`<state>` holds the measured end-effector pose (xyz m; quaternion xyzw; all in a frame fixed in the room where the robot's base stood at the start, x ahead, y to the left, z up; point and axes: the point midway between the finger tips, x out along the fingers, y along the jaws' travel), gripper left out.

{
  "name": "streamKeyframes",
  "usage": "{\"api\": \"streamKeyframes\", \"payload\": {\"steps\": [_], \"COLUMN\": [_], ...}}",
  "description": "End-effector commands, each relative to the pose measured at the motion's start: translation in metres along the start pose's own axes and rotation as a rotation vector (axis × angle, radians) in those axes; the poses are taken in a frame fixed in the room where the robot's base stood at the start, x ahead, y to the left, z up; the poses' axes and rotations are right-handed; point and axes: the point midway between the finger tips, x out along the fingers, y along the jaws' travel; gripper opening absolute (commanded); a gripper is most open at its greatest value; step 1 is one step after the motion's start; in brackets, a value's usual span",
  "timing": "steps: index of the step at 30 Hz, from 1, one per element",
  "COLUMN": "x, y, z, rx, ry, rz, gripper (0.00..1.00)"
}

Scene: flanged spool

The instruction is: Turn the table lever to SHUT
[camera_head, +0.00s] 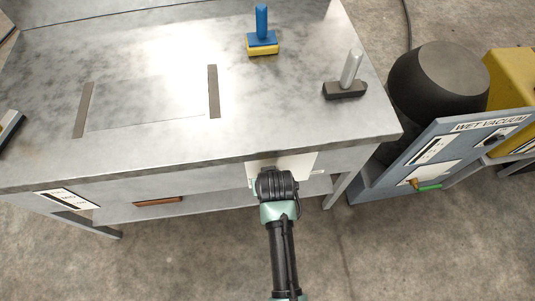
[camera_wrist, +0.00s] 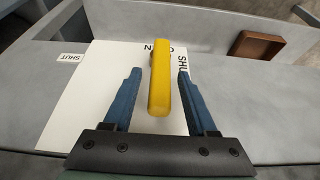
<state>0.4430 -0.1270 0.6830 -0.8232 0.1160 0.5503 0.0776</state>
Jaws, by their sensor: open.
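The table lever has a yellow handle (camera_wrist: 160,75), seen in the wrist view in front of a white plate (camera_wrist: 100,105) on the table's front. The plate carries lettering partly covered by the handle, with SHUT readable at its right. My gripper (camera_wrist: 157,80) is open, with one blue finger on each side of the handle and visible gaps on both sides. In the head view my gripper (camera_head: 275,184) is at the table's front edge. It hides the lever there, and only part of the white plate (camera_head: 297,163) shows.
A blue-and-yellow block tool (camera_head: 262,45) and a dark block with a grey handle (camera_head: 345,88) stand on the table (camera_head: 150,60). At right are a WET VACUUM panel (camera_head: 440,150) with a green-handled lever (camera_head: 430,187) and a dark drum (camera_head: 420,90).

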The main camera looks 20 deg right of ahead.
Motion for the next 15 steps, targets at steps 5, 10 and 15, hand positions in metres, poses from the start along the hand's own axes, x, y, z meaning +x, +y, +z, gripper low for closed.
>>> {"api": "streamKeyframes", "payload": {"steps": [5, 10, 15], "x": [0.0105, 0.011, 0.0108], "y": [0.0001, 0.0001, 0.0001], "z": [-0.0004, -0.0005, -0.0004], "rx": [0.0, 0.0, 0.0], "ry": [0.001, 0.001, 0.001], "rz": [0.0, 0.0, 0.0], "gripper": [0.57, 0.57, 0.45]}}
